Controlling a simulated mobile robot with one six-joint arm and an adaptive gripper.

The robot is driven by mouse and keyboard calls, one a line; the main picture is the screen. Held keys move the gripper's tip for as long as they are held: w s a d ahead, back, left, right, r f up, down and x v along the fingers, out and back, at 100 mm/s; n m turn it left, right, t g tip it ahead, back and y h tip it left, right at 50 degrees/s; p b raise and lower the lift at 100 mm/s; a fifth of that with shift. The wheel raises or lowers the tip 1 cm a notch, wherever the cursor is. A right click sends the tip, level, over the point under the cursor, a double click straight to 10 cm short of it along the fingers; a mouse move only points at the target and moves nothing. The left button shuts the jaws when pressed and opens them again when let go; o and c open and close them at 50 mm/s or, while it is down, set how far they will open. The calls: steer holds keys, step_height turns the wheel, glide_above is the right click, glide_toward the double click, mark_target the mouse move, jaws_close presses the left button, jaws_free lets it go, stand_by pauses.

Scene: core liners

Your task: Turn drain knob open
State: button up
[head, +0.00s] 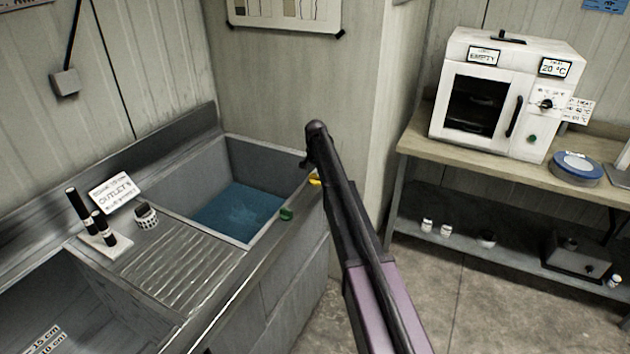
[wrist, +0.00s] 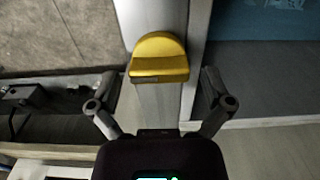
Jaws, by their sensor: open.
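A yellow knob (wrist: 159,58) sits on the grey sink rim in the wrist view, between the two spread fingers of my gripper (wrist: 159,80). There is a gap on both sides, and the fingers do not appear to touch it. In the head view the yellow knob (head: 314,180) shows at the sink's front right corner, partly hidden by my arm. A green knob (head: 287,214) is on the same front rim, further left. No label shows which knob is the drain knob. The sink basin (head: 268,155) holds blue water. My gripper's fingers are not clear in the head view.
A ribbed drainboard (head: 185,270) and a second basin are left of the water. Black bottles (head: 80,210) and an outlets sign (head: 115,193) stand behind it. A workbench (head: 470,160) with a white oven (head: 505,95) is at right. Bare floor lies between.

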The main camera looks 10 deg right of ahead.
steer(key=shift+f, duration=0.35)
steer(key=c, duration=1)
